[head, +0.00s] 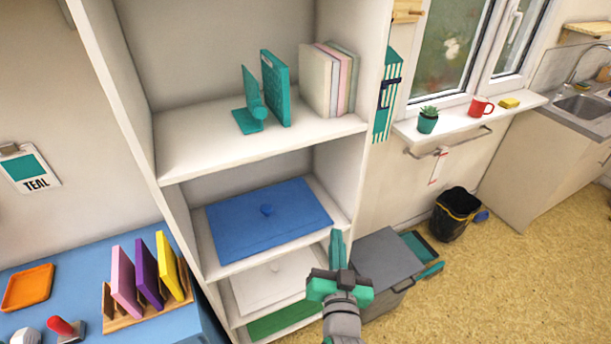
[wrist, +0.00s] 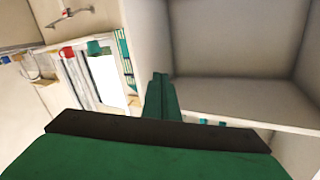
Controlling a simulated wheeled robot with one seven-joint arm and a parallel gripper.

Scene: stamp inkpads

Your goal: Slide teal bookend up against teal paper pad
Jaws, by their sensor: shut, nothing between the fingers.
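The teal bookend (head: 251,102) stands upright on the upper white shelf, with a flat foot and a round knob on its side. The teal paper pad (head: 276,88) stands upright just right of it; a narrow gap seems to show between their upper parts, and I cannot tell whether they touch lower down. My gripper (head: 338,240) is low and in front of the bookcase's right side, well below and away from both. Its teal fingers are shut and empty. They also show in the wrist view (wrist: 160,85), which does not clearly show the bookend or pad.
Pale upright books (head: 328,80) stand right of the pad on the same shelf (head: 200,150). A blue lidded box (head: 268,222) fills the shelf below. A grey cabinet (head: 375,265) stands right of the bookcase. A blue table (head: 110,335) with colored pads is at left.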

